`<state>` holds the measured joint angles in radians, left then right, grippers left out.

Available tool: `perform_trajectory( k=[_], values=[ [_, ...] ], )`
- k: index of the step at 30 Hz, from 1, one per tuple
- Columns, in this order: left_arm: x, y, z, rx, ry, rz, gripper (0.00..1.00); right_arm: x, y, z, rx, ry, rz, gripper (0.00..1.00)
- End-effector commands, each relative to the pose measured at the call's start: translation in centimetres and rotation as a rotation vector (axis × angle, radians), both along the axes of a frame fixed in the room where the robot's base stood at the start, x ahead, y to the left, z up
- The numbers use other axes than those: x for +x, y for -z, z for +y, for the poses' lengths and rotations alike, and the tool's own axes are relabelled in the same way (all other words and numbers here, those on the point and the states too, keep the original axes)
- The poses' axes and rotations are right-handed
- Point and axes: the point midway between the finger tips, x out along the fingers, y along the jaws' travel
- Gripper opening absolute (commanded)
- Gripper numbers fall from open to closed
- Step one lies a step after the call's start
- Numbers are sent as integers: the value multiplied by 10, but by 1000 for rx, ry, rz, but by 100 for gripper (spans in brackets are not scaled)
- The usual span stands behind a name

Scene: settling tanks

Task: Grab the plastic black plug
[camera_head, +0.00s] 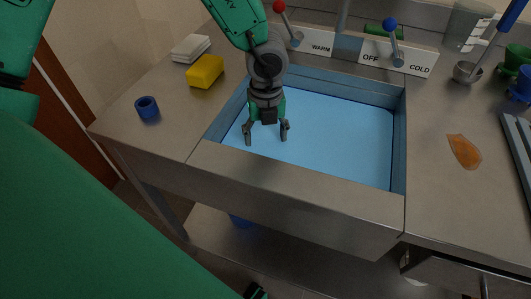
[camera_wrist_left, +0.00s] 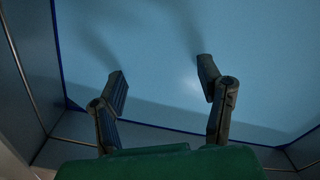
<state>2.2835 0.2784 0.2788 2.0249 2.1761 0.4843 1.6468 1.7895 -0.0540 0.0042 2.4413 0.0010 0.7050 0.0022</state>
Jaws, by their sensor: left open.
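My left gripper (camera_head: 266,137) hangs fingers down over the blue-bottomed sink (camera_head: 340,130), left of its middle. Its two fingers are spread apart with nothing between them. In the left wrist view the open left gripper (camera_wrist_left: 162,80) faces the plain blue sink bottom (camera_wrist_left: 150,50), with shadows on it. I see no black plug in either view; part of the sink is hidden behind the gripper and arm. My right gripper cannot be made out.
A blue ring (camera_head: 147,107), a yellow sponge (camera_head: 205,72) and a white block (camera_head: 191,48) sit on the left counter. Levers with red (camera_head: 279,6) and blue (camera_head: 390,24) knobs stand behind the sink. An orange-brown piece (camera_head: 464,151) and a metal cup (camera_head: 467,72) are at right.

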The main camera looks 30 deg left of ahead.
Motion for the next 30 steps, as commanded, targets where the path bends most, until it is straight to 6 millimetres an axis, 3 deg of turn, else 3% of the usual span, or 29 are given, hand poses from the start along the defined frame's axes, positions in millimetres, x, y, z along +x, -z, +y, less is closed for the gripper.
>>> perform_trajectory(
  k=[8, 16, 26, 30],
  values=[
    [0, 26, 6, -5, -1, 1, 61, 0, 5, 0, 0, -1, 0, 40],
    [0, 63, 4, 1, 0, 1, 61, 0, 12, 0, 1, -1, 0, 40],
    [0, 70, 5, -2, -2, -1, 61, 0, 13, 0, 0, 0, 0, 40],
    [0, 71, 6, -4, -2, 0, 12, 0, 13, 0, 0, 0, -1, 40]
  ],
)
